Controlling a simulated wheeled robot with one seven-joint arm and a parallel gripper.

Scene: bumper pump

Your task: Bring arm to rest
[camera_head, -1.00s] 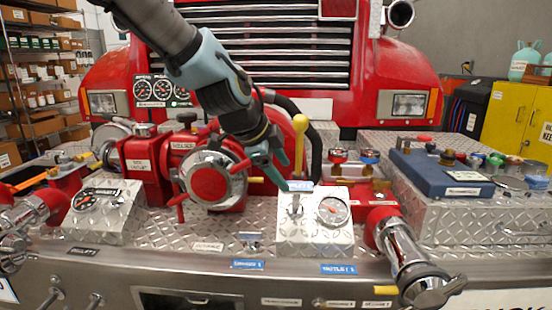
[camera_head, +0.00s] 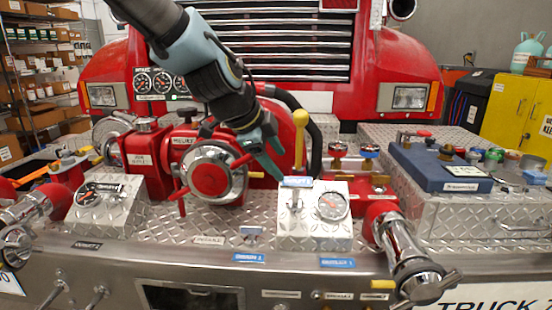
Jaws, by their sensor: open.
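My gripper (camera_head: 272,160) reaches in from the top left, its teal fingers pointing down and right. It is open and nothing shows between the fingers. It hangs in front of the red pump body, just right of the round red-capped valve (camera_head: 210,179) and left of the yellow-knobbed lever (camera_head: 300,135). The fingertips are above and left of the small diamond-plate box (camera_head: 293,235), which bears a switch lever (camera_head: 294,200) and a round gauge (camera_head: 332,205). Whether the fingers touch anything behind them I cannot tell.
A chrome outlet pipe (camera_head: 405,255) stands at the right front, and a blue case (camera_head: 437,170) lies on the right deck. Another gauge box (camera_head: 105,208) is at the left. A black hose (camera_head: 312,118) curves behind the gripper. Room above the right deck is open.

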